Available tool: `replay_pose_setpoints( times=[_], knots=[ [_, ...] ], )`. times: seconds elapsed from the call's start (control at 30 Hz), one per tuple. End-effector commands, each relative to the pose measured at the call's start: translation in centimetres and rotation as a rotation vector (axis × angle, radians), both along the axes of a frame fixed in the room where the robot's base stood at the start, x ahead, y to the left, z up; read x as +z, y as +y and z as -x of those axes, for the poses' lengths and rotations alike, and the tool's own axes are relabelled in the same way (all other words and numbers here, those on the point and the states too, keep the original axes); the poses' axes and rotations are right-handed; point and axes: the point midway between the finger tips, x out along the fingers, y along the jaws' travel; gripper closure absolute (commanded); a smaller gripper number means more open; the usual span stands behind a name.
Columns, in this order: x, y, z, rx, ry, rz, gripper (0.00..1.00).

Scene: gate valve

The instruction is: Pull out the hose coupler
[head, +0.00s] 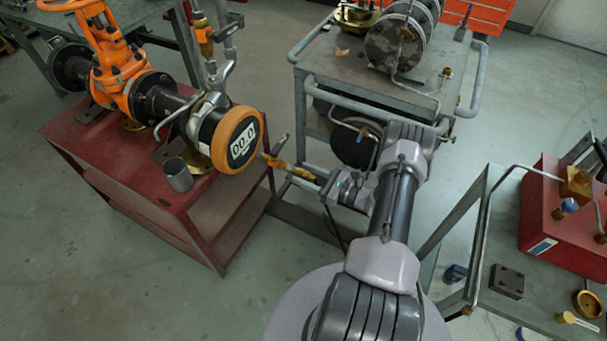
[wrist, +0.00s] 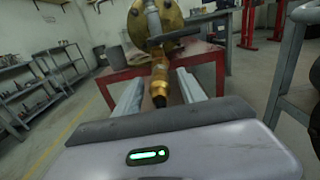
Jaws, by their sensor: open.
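The hose coupler (head: 290,168) is a slim brass fitting that sticks out from the end of the valve assembly, beside the orange-rimmed gauge (head: 236,140). In the wrist view the coupler (wrist: 159,82) points toward me, below a round brass flange (wrist: 155,20). My gripper (head: 314,179) is open at the coupler's free end. In the wrist view its two pale fingers stand left and right of the coupler, with space visible on both sides. I cannot tell how far the coupler reaches in depth between the fingers. The orange gate valve (head: 115,60) sits behind the gauge.
A red table (head: 190,225) carries the valve assembly and a metal cup (head: 178,174). A grey cart (head: 345,55) with flanges stands behind my arm. At right, a bench holds a red box (head: 560,225). Open floor (head: 90,270) lies at lower left.

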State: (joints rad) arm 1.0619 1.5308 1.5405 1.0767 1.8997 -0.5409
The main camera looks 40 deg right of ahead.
Motion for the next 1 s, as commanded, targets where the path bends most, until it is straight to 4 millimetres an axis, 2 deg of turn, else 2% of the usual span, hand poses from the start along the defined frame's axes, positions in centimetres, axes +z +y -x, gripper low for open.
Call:
replay_pose_setpoints(
  times=[0.07, 0.2, 0.3, 1.0],
  knots=[
    [0.01, 0.0, 0.0, 0.0, 0.0, 0.0, 0.57],
    [0.01, 0.01, 0.0, 0.0, 0.0, 0.0, 0.84],
    [0.0, 0.01, 0.0, 0.0, 0.0, 0.0, 1.0],
    [-0.01, 0.01, 0.01, 0.0, 0.0, -0.001, 1.0]
  ],
)
